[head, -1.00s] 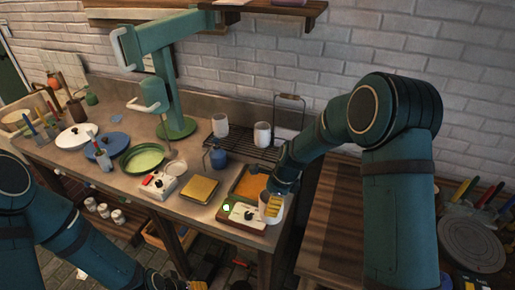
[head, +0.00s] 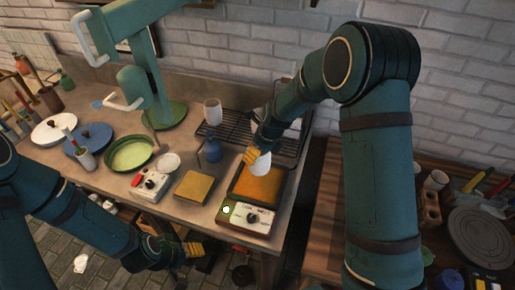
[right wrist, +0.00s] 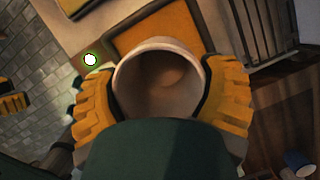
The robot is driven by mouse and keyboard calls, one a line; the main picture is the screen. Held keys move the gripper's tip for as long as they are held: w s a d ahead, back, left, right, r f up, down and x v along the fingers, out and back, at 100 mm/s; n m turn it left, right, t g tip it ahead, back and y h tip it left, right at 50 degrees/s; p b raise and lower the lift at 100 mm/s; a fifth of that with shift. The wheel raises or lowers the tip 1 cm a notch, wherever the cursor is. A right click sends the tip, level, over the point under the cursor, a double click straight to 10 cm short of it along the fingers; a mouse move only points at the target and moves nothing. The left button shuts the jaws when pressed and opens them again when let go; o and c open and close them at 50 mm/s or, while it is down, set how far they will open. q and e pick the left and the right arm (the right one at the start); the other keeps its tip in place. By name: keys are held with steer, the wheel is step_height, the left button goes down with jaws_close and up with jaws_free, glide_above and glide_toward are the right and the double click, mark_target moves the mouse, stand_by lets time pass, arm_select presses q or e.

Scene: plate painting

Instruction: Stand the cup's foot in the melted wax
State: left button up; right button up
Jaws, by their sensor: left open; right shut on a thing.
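My right gripper (head: 256,158) is shut on a white cup (head: 262,166). The cup is held near the back edge of the shallow pan of orange wax (head: 259,186), overlapping it in the head view. In the right wrist view the cup (right wrist: 160,82) sits mouth toward the camera between yellow fingers, and the orange wax (right wrist: 157,28) shows beyond its rim. The cup's foot is hidden, so I cannot tell whether it touches the wax. My left gripper (head: 184,250) is open and empty, low in front of the table.
The wax heater's control panel (head: 247,218) has a lit green light. A yellow sponge-like block (head: 194,187) and a small switch box (head: 150,184) lie to its left. A blue bottle (head: 213,149) and a wire rack (head: 236,137) with another white cup (head: 212,111) stand behind.

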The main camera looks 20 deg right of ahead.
steer(key=shift+s+f+b, duration=0.2)
steer(key=shift+f+b, duration=0.35)
steer(key=shift+f, duration=0.15)
steer(key=shift+d+b+x, duration=0.2)
steer(key=shift+b+x, duration=0.8)
steer(key=shift+x, duration=0.2)
steer(key=shift+s+f+b, duration=0.2)
steer(key=shift+f+b, duration=0.75)
steer(key=shift+f, duration=0.15)
arm_select(q)
step_height(320, 180, down, 7)
steer(key=shift+d+b, duration=0.2)
steer(key=shift+b, duration=0.2)
arm_select(e)
steer(key=shift+f, duration=0.8)
steer(key=shift+f, duration=0.35)
arm_select(q)
steer(key=shift+r, duration=0.1)
arm_select(e)
steer(key=shift+r, duration=0.15)
arm_select(q)
steer(key=shift+r+p, duration=2.15)
arm_select(e)
steer(key=shift+r, duration=2.4)
